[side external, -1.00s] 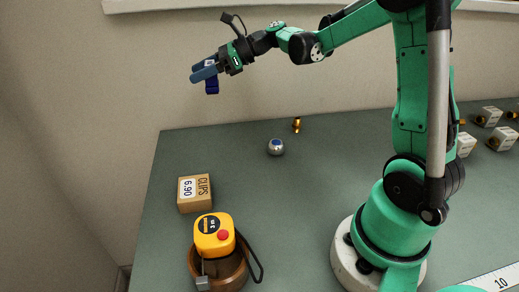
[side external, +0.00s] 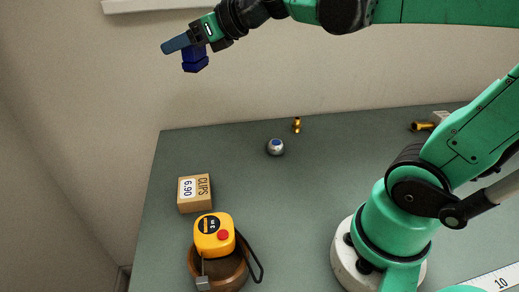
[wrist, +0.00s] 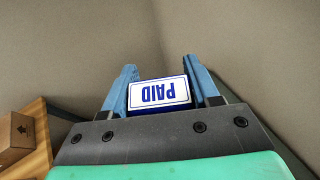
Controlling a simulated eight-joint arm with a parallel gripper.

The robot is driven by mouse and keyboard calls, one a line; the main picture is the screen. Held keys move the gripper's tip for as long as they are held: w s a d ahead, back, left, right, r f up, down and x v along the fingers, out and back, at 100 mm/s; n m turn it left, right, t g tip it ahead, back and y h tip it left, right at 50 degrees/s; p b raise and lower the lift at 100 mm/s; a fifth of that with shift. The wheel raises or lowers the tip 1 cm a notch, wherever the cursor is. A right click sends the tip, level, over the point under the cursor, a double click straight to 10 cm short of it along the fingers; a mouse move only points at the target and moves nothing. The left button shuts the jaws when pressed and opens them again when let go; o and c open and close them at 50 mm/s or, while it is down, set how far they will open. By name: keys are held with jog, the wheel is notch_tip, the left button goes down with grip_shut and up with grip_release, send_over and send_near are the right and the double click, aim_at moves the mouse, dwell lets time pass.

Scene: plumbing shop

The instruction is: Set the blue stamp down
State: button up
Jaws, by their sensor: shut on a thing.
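The blue stamp (side external: 195,60) is held in my gripper (side external: 178,44), high above the table at the back left in the side external view. In the wrist view, my gripper (wrist: 162,88) has its two blue fingers on either side of the stamp (wrist: 159,93). Its white face with the blue word PAID shows upside down there. The stamp is in the air and touches no surface.
The grey-green table (side external: 310,190) has free room in its middle. A CLIPS box (side external: 195,193), a yellow tape measure (side external: 214,235) in a brown bowl (side external: 236,274), a silver-and-blue ball (side external: 275,147) and a brass fitting (side external: 297,125) stand on it.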

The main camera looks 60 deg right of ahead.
jog(key=w+d+f+n+g+y, duration=0.3)
jog(key=d+f+n+y, duration=0.2)
jog(key=d, duration=0.1)
jog(key=shift+w+d+f, duration=0.15)
jog(key=shift+w+d, duration=0.2)
jog(key=shift+w, duration=0.05)
jog(key=shift+f, duration=0.1)
dwell(0.3)
notch_tip(320, 180, down, 19)
jog(key=shift+f, duration=0.2)
dwell(0.4)
jog(key=shift+f, duration=0.15)
jog(key=o, duration=1.3)
jog(key=shift+c, duration=0.2)
